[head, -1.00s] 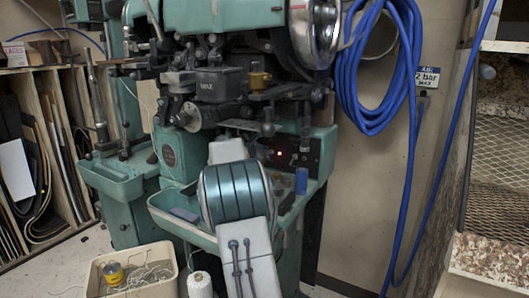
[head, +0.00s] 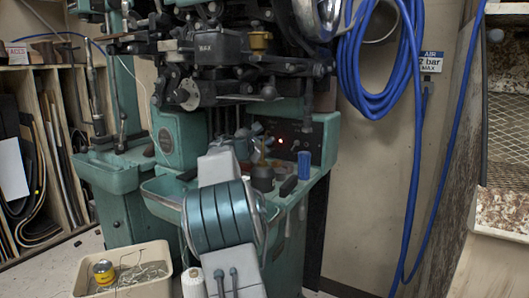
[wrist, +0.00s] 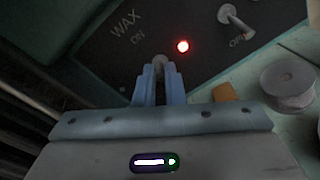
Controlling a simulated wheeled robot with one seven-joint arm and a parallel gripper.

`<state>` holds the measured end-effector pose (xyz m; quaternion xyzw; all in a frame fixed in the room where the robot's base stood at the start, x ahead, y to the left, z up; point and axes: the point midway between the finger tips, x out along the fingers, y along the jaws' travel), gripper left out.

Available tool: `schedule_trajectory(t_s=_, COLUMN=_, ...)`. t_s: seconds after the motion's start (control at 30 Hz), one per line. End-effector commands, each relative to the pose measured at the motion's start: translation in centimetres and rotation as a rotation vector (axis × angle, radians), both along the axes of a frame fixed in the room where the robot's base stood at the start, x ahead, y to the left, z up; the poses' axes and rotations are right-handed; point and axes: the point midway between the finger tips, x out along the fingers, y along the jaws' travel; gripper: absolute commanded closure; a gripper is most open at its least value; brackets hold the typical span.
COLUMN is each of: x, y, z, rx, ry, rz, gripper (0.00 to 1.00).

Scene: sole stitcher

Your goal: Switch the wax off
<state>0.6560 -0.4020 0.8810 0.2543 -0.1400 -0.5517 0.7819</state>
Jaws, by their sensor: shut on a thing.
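The dark switch panel (wrist: 90,60) fills the top of the wrist view, with the words WAX and ON at its left. A red lamp (wrist: 183,46) on it is lit, and the lamp also shows in the head view (head: 281,141). My gripper (wrist: 158,72) is at the panel, just below the ON label and left of the lamp. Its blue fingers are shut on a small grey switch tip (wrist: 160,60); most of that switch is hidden. A second metal toggle (wrist: 236,20) stands right of the lamp beside an OFF label, apart from my fingers.
A grey spool (wrist: 288,84) and an orange piece (wrist: 225,92) lie near my fingers. Blue hose (head: 372,80) hangs at the right.

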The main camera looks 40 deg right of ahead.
Motion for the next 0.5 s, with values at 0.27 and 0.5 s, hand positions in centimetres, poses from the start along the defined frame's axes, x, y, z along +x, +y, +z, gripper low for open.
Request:
schedule_trajectory(t_s=0.27, x=-0.02, y=0.04, z=-0.88, rx=-0.082, ry=-0.035, rz=0.0, gripper=1.0)
schedule_trajectory(t_s=0.5, x=-0.03, y=0.08, z=-0.59, rx=-0.109, ry=-0.047, rz=0.001, gripper=1.0)
